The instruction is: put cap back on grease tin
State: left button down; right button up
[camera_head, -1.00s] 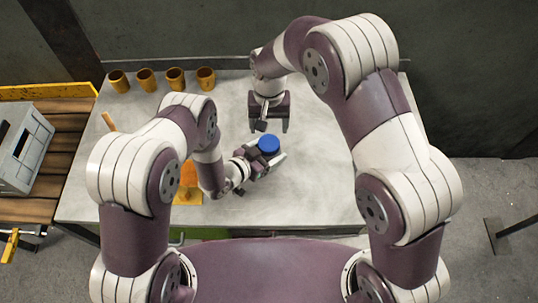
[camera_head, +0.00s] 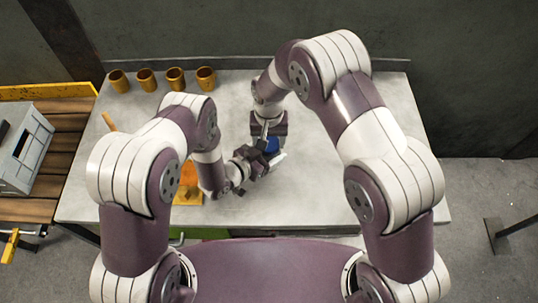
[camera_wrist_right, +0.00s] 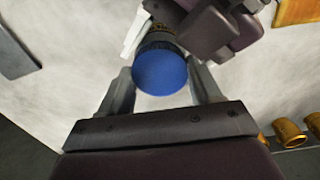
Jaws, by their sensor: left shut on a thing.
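The tin (camera_wrist_right: 163,27), with a dark and yellow band, shows in the right wrist view with the round blue cap (camera_wrist_right: 160,72) at its near end. I cannot tell how tightly the cap sits. My left gripper (camera_head: 270,160) is shut on the tin and holds it over the table's middle. In the head view the blue cap (camera_head: 272,146) is partly hidden by my right gripper (camera_head: 268,137). In the right wrist view my right gripper's fingers (camera_wrist_right: 159,78) stand open on either side of the cap, with small gaps beside it.
Several golden-brown cups (camera_head: 175,79) stand along the back left of the grey table (camera_head: 330,190). An orange piece (camera_head: 188,183) lies near the left arm. A grey box (camera_head: 25,150) sits on the wooden bench at left. The table's right side is clear.

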jog(key=m, duration=0.8)
jog(key=o, duration=1.2)
jog(key=shift+o, duration=0.2)
pick_arm(q)
grip_release()
pick_arm(e)
notch_tip(320, 180, up, 12)
